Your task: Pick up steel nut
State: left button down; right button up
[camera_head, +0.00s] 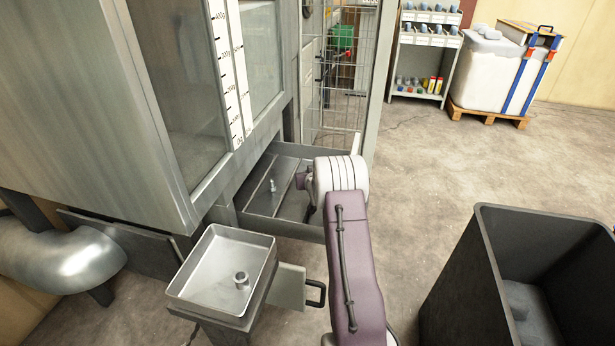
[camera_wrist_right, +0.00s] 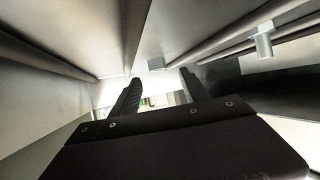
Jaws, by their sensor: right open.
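My right arm reaches over the open metal drawer (camera_head: 262,203) in the head view. Its gripper (camera_head: 304,181) is at the drawer's right part, largely hidden by my own wrist. In the right wrist view the gripper (camera_wrist_right: 163,85) has its two dark fingers apart, with nothing between them. A small grey block (camera_wrist_right: 155,63), possibly the steel nut, shows just beyond the fingertips. A small metal piece like a bolt (camera_head: 272,185) stands in the drawer's left part. A similar piece (camera_wrist_right: 264,43) shows at the upper right of the wrist view. My left gripper is out of view.
A shallow metal tray (camera_head: 205,262) with a small cylindrical piece (camera_head: 241,279) stands in front of the drawer. A dark open bin (camera_head: 462,258) is at the right. The tall cabinet (camera_head: 95,110) bounds the left. Open floor lies behind the bin.

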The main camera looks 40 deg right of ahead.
jog(key=x, duration=0.1)
jog(key=b+x, duration=0.1)
jog(key=x, duration=0.1)
jog(key=shift+d+f, duration=0.2)
jog(key=shift+f, duration=0.25)
jog(key=shift+w+d+b, duration=0.2)
jog(key=shift+w+b, duration=0.15)
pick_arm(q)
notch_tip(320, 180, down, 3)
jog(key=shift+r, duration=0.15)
pick_arm(e)
grip_shut()
